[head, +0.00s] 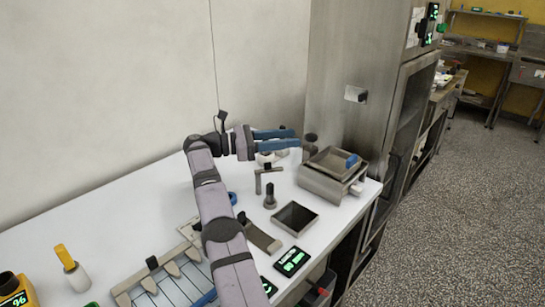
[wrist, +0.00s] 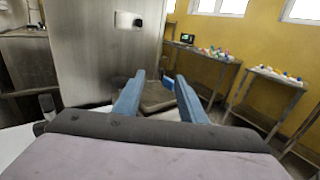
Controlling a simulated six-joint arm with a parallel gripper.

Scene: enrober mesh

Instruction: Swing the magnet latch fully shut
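I cannot tell for sure which part is the magnet latch. A small pale piece (head: 357,188) sticks out at the right side of a steel box (head: 320,184) on the white bench, and it may be the latch. A shallow steel tray with a blue block (head: 351,160) sits on top of the box. My gripper (head: 298,138) is above the bench, to the left of the box and higher, touching nothing visible. In the wrist view its two blue fingers (wrist: 160,76) are apart with nothing held; the box shows partly behind them.
A dark-knobbed post (head: 310,141) stands close to my fingertips. A bracket stand (head: 265,178), a small cylinder (head: 270,196) and a dark square tray (head: 295,217) stand in front. A tall steel cabinet (head: 350,60) rises behind the box. The bench's right edge is near the box.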

